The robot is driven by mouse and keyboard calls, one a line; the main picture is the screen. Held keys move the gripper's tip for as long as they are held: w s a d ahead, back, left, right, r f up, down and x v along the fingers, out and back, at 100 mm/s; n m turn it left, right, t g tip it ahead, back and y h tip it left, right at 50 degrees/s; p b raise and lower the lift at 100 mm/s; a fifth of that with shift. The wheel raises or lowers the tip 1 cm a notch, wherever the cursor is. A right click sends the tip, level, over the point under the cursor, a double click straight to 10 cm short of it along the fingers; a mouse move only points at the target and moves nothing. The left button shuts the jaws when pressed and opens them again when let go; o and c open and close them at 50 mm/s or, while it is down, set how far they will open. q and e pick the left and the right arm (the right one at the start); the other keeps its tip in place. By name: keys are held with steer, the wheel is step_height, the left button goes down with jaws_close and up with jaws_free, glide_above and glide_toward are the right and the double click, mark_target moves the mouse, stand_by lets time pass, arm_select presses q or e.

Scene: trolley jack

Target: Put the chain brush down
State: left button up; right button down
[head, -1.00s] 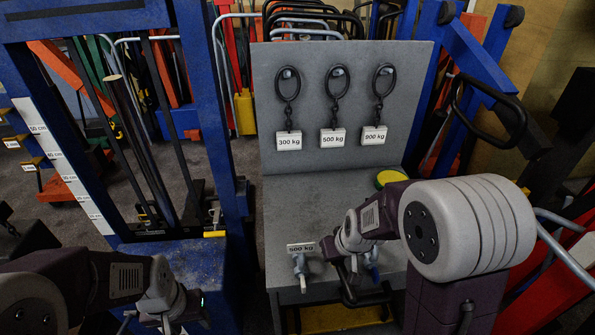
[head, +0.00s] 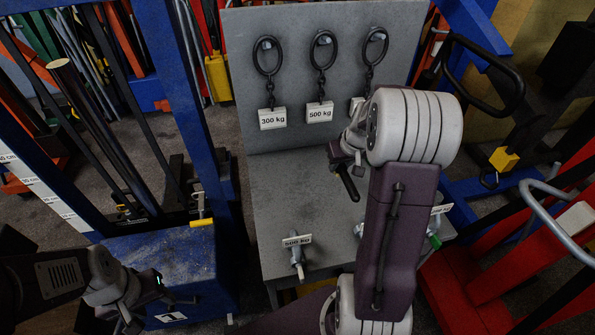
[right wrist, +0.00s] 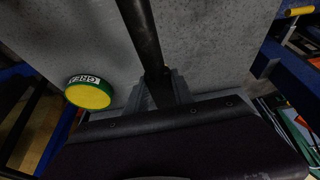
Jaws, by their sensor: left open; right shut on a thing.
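The chain brush shows as a dark handle (head: 347,183) sticking out of my right gripper (head: 343,165), above the grey bench top (head: 290,200). In the right wrist view the dark shaft (right wrist: 143,40) runs up from between the fingers (right wrist: 165,92); I cannot make out its bristles. My right gripper is shut on it. I cannot tell whether the brush touches the bench. My left gripper (head: 140,308) is open and empty at the lower left, in front of the blue base.
A green and yellow grease tin (right wrist: 88,93) stands on the bench; my right arm hides it in the head view. Chain links with labels, including the 300 kg tag (head: 272,119), hang on the upright panel. A 500 kg hook (head: 297,255) sits at the front edge. The bench's left part is clear.

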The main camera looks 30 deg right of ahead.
steer(key=shift+s+d+r, duration=0.25)
steer(key=shift+s+d, duration=0.25)
steer(key=shift+s, duration=0.2)
steer(key=w+a+f, duration=0.2)
steer(key=w, duration=0.1)
steer(key=w+a+f+p, duration=0.1)
steer(key=w+a+f, duration=0.1)
steer(key=w, duration=0.2)
steer(key=w+a+f+p, duration=0.1)
steer(key=w+a+f, duration=0.1)
steer(key=w+f, duration=0.1)
steer(key=shift+w+a+f, duration=0.1)
steer(key=shift+w+a, duration=0.05)
steer(key=shift+w, duration=0.05)
step_height(320, 180, down, 3)
steer(key=shift+s+f+p, duration=0.1)
steer(key=shift+f+p, duration=0.05)
steer(key=shift+p, duration=0.15)
steer(key=shift+f, duration=0.45)
arm_select(q)
step_height(320, 180, up, 3)
steer(key=shift+s+f, duration=0.1)
steer(key=shift+s, duration=0.05)
arm_select(e)
steer(key=shift+f, duration=0.1)
arm_select(q)
steer(key=shift+f, duration=0.15)
arm_select(e)
steer(key=c, duration=1.1)
jaws_free()
